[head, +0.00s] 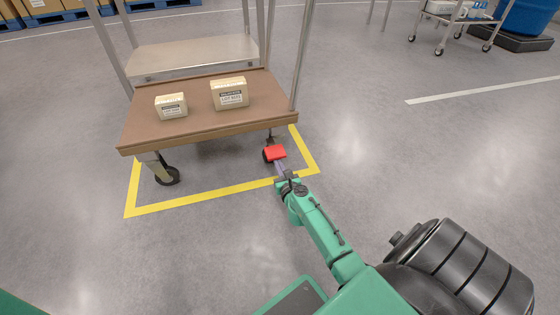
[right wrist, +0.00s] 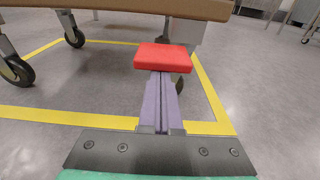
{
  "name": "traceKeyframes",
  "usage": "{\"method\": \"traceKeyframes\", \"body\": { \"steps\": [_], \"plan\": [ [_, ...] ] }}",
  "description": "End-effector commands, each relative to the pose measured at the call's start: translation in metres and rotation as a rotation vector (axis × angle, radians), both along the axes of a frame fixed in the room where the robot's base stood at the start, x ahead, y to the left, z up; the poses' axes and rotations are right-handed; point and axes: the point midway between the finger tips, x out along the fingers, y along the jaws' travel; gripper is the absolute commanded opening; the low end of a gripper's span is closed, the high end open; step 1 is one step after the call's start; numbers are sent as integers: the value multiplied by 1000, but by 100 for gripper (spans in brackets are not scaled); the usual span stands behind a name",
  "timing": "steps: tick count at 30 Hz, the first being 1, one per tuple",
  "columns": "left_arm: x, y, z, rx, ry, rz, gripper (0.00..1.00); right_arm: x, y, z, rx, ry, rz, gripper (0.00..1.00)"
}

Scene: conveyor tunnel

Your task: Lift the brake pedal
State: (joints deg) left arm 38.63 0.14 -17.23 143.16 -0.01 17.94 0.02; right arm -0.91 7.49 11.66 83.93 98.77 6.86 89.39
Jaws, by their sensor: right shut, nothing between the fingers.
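The brake pedal is a small red plate (head: 275,153) at the near right caster of a cart. In the right wrist view the pedal (right wrist: 163,57) is just beyond the fingertips, slightly right of centre. My right gripper (head: 279,168) is shut and empty, its purple fingers (right wrist: 159,80) pointing at the pedal's near edge. The fingertips meet the pedal's lower edge in the picture, and their very ends seem hidden under it; I cannot tell whether they touch. The caster behind the pedal is mostly hidden. My left gripper is not in view.
The cart's brown deck (head: 200,127) carries two small boxes (head: 171,105) (head: 230,93). It stands inside a yellow floor outline (head: 215,193), with another caster (head: 167,176) at left. A metal cart (head: 460,22) stands at the far right. The grey floor on the right is clear.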

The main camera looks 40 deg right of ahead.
Motion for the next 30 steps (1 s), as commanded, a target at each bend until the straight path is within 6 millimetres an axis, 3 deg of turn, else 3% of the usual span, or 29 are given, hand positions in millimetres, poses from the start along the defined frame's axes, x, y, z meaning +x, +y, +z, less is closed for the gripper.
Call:
{"method": "traceKeyframes", "body": {
  "steps": [11, 16, 20, 27, 30],
  "plan": [
    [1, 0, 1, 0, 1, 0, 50, 2, -1, 6, -3, -11, 0, 0],
    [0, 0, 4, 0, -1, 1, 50, -10, 4, 7, -1, -9, 1, 0],
    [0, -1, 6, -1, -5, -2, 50, -35, 13, 8, 1, -6, 1, 0],
    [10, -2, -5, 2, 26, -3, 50, -103, 35, 7, 2, 2, 0, 0],
    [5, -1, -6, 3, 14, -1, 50, -123, 42, 8, 0, 2, 0, 0]
  ]
}}
